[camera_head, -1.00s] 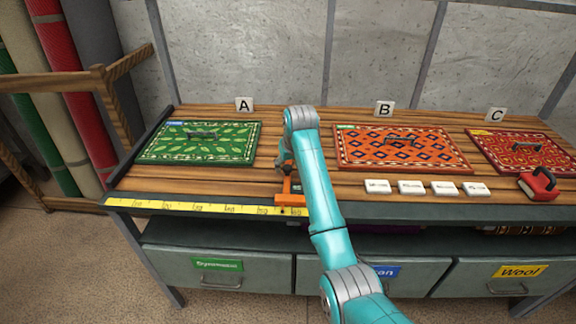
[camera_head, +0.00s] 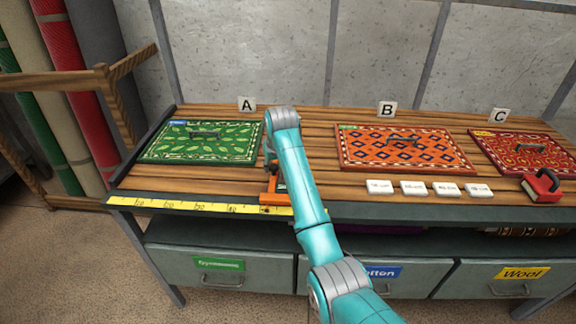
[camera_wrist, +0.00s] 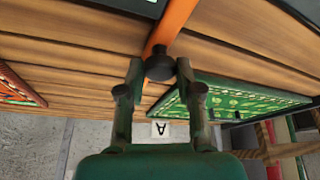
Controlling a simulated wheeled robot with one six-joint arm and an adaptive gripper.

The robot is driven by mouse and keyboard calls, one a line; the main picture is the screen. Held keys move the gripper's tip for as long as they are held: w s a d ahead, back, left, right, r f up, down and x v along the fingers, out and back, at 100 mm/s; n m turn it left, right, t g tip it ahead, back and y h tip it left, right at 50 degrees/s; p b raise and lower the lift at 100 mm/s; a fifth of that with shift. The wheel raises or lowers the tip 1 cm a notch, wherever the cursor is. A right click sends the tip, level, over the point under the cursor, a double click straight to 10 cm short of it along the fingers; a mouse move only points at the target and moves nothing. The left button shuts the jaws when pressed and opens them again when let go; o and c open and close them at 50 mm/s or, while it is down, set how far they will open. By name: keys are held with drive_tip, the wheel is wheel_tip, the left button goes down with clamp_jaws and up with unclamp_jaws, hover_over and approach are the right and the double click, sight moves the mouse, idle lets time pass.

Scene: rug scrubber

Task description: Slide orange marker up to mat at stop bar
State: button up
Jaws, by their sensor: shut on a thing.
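The orange marker (camera_head: 282,198) sits on the yellow ruler at the table's front edge. In the wrist view its orange arm (camera_wrist: 176,20) runs to a black knob (camera_wrist: 159,64). My gripper (camera_head: 271,170) is shut on this knob, with a finger on each side in the wrist view (camera_wrist: 160,70). The green mat (camera_head: 225,158) under sign A lies left of the marker, against or close to the dark stop bar (camera_head: 148,145) at the table's left end. In the head view, a strip of bare wood shows between mat and marker. My arm hides part of the marker.
The yellow ruler (camera_head: 165,204) runs along the front edge. An orange mat (camera_head: 352,160) under sign B and a red mat (camera_head: 488,150) under sign C lie to the right. Several white tiles (camera_head: 414,188) and a red-and-black block (camera_head: 541,186) stand near the front right.

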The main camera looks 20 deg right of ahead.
drive_tip(key=a, duration=0.1)
drive_tip(key=w+a, duration=0.1)
drive_tip(key=a, duration=0.2)
drive_tip(key=shift+w+a, duration=0.3)
drive_tip(key=shift+a, duration=0.1)
drive_tip(key=o, duration=0.9)
drive_tip(key=v, duration=1.2)
drive_tip(key=shift+w+a, duration=0.1)
